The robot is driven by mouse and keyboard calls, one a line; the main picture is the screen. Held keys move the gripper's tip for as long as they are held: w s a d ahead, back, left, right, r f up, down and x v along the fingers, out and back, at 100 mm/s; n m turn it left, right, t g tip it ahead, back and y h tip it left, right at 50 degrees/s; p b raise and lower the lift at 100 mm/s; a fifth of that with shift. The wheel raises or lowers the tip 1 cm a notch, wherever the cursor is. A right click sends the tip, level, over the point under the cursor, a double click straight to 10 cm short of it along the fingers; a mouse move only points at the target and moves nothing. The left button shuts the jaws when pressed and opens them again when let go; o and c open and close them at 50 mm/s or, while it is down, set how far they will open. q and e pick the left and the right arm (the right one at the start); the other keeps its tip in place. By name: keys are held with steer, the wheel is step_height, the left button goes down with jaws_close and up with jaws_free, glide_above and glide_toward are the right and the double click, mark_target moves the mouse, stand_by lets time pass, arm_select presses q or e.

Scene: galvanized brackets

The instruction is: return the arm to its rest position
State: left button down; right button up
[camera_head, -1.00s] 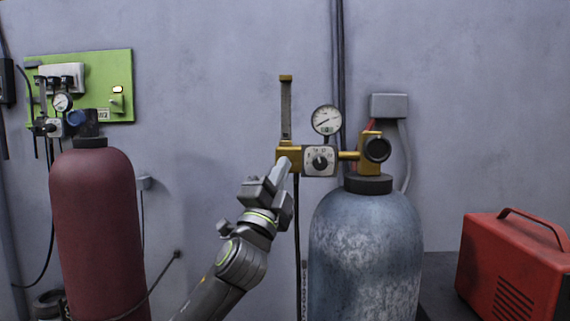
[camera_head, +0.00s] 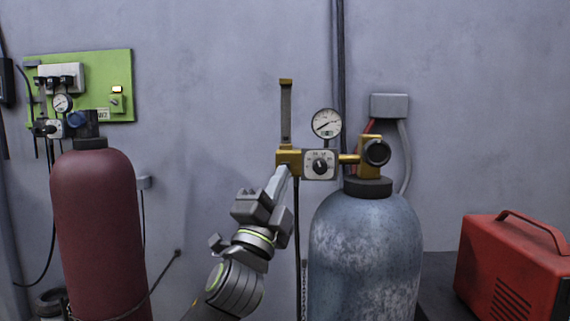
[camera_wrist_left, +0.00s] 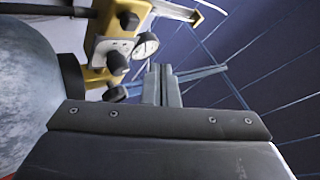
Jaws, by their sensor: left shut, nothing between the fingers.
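My left gripper (camera_head: 281,172) is shut and empty. Its arm comes up from the bottom, and in the head view its fingertips show just below the left end of the brass regulator (camera_head: 288,157); I cannot tell whether they touch it. In the left wrist view the shut fingers (camera_wrist_left: 162,72) point away from the camera, with the regulator (camera_wrist_left: 102,45) and its round gauge (camera_wrist_left: 146,45) beyond and to the left. My right gripper is not in view.
A grey-blue cylinder (camera_head: 366,255) stands right of my arm, carrying the regulator. A dark red cylinder (camera_head: 97,225) stands left. A red machine (camera_head: 510,265) sits at the far right. A green panel (camera_head: 85,62) hangs on the wall. Open space lies between the red cylinder and my arm.

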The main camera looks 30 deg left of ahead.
arm_select(q)
steer(key=shift+s+d, duration=0.25)
steer(key=shift+s, duration=0.15)
